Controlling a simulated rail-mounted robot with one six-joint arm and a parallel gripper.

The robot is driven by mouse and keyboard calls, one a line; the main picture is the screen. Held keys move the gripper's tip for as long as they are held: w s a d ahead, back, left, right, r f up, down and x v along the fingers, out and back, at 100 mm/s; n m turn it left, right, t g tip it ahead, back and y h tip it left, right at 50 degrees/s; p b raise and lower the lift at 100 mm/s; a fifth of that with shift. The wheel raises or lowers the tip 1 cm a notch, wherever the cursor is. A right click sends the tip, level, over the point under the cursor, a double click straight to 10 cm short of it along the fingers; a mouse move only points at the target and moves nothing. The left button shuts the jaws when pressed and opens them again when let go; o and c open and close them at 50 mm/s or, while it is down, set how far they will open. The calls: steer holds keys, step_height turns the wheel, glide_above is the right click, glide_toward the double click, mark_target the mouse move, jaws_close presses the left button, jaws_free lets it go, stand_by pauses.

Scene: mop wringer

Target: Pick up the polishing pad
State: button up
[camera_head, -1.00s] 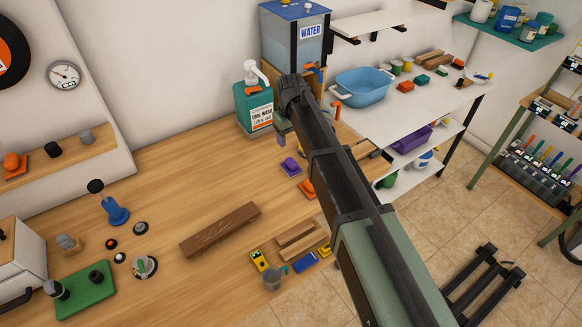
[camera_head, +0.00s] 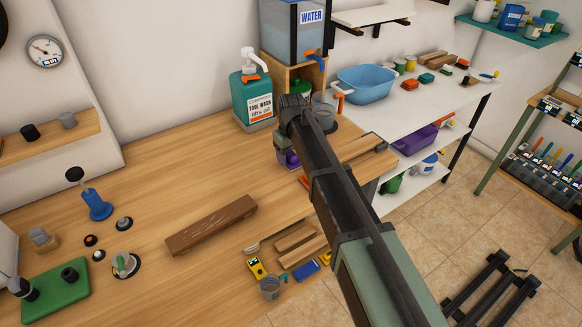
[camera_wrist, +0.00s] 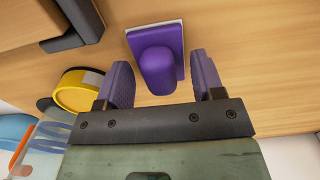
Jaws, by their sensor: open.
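The polishing pad is a purple block handle (camera_wrist: 157,68) on a purple backing with a pale edge. It lies on the wooden bench in the wrist view. My gripper (camera_wrist: 160,72) is open, with its two purple fingers on either side of the handle and visible space between them and it. Whether the fingers are down at the handle's height, I cannot tell. In the head view my gripper (camera_head: 287,152) is low over the bench near its right end. My arm hides most of that spot, and purple there may be finger or pad.
A yellow round thing (camera_wrist: 79,90) stands left of my fingers in the wrist view. The tool wash bottle (camera_head: 252,98) and water tank (camera_head: 294,28) stand behind my gripper. A brown wood block (camera_head: 211,225) lies to the left.

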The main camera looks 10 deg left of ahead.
mark_target(291, 153)
steer(key=shift+r, duration=0.15)
steer(key=c, duration=1)
step_height(291, 153, up, 20)
steer(key=p, duration=2)
steer(key=o, duration=0.4)
steer(key=c, duration=0.5)
